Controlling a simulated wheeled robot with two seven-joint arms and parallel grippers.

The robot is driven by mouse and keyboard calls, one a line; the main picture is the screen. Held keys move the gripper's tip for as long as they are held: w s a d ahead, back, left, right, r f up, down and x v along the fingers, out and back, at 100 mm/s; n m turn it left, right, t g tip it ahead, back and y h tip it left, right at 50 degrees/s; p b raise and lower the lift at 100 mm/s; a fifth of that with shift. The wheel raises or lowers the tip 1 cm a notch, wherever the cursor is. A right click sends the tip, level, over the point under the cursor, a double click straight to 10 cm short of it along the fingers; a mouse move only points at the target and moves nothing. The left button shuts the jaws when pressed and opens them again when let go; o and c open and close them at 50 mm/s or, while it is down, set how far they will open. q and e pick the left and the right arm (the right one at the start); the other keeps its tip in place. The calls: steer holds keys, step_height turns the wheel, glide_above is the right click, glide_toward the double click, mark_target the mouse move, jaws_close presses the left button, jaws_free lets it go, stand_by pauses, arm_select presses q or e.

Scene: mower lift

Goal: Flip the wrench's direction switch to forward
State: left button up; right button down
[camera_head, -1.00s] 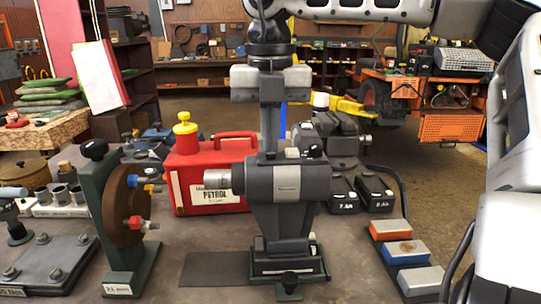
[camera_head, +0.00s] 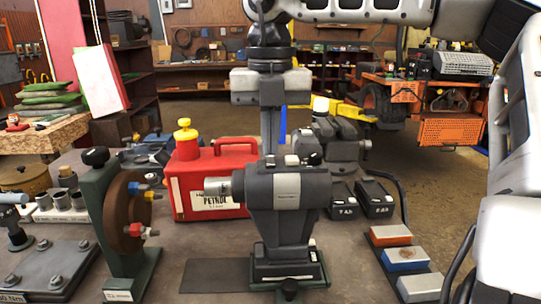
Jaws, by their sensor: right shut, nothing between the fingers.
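The grey impact wrench (camera_head: 287,187) stands upright on its battery foot in a small dark stand at the middle of the bench, its round nose (camera_head: 218,187) pointing left. Small light pieces show on top of its body, one at the left (camera_head: 270,160) and one at the right (camera_head: 292,160); I cannot tell which is the direction switch or how it is set. My right gripper (camera_head: 271,150) points straight down, shut and empty, its tips just above or behind the wrench's top. I cannot tell if they touch it. My left gripper is not in view.
A red petrol can (camera_head: 212,180) stands close behind the wrench's nose. A green stand with a brown disc (camera_head: 123,215) is at left. Two dark batteries (camera_head: 360,200) and a tray of coloured blocks (camera_head: 405,258) lie at right. A dark mat (camera_head: 215,275) lies bare in front.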

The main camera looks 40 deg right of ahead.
mark_target(271, 163)
step_height(271, 163, up, 3)
steer(key=shift+r+p, duration=0.2)
steer(key=shift+p, duration=0.9)
steer(key=shift+r, duration=1)
